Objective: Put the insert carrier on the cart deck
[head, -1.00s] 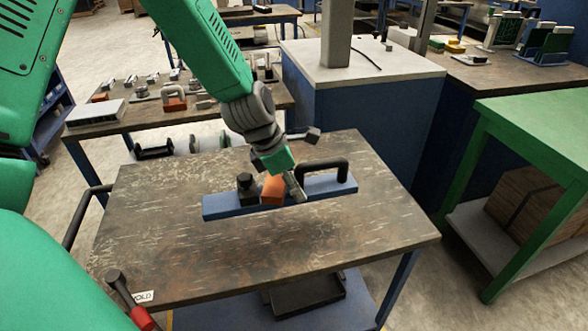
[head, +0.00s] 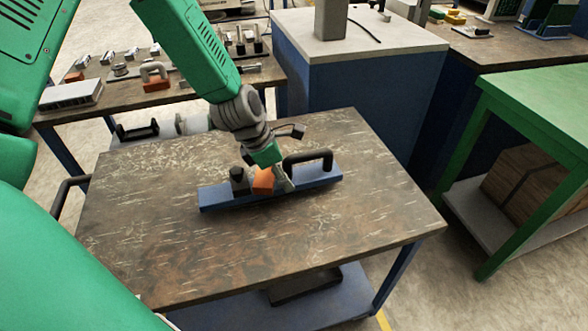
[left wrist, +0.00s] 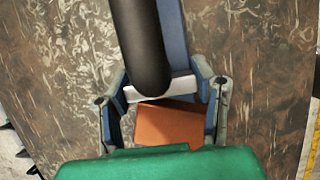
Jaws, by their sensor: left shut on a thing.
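The insert carrier (head: 218,196) is a long blue bar with a black arched handle, a dark knob and an orange block on top. It lies level over the worn brown cart deck (head: 330,235), toward its back half. It looks to be at the surface, but I cannot tell if it touches. My left gripper (head: 273,183) reaches down onto the carrier's middle and is shut on it at the orange block. In the left wrist view the fingers (left wrist: 165,105) flank the orange block (left wrist: 168,125), with the black handle (left wrist: 140,45) just ahead. My right gripper is not in view.
A bench with small parts (head: 150,80) stands behind left, and a blue cabinet with a pale top (head: 365,40) behind. A green table (head: 530,100) stands to the right. The front and right of the deck are clear.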

